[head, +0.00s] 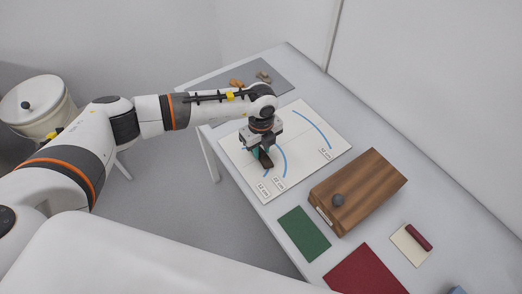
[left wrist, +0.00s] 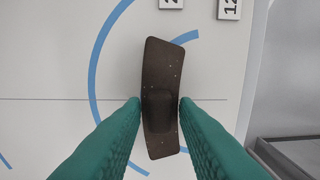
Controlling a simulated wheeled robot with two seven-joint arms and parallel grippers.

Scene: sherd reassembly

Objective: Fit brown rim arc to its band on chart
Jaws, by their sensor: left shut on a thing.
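The dark brown rim arc (left wrist: 161,60) is a slightly curved, speckled piece, held upright in the picture between the teal fingers of my left gripper (left wrist: 160,108). In the head view the brown arc (head: 266,160) shows just under my left gripper (head: 260,150), over the near left part of the white chart (head: 303,155). The chart carries blue curved bands with small cm labels. In the left wrist view a larger blue band (left wrist: 96,75) runs left of the piece, and a smaller one passes partly behind it. I cannot tell whether the piece touches the chart. My right gripper is not in view.
A grey mat (head: 230,101) with orange and tan sherds lies behind the chart. Green (head: 303,232) and red (head: 362,272) mats and a red roller (head: 418,237) lie nearer. A lidded bin (head: 38,108) stands left.

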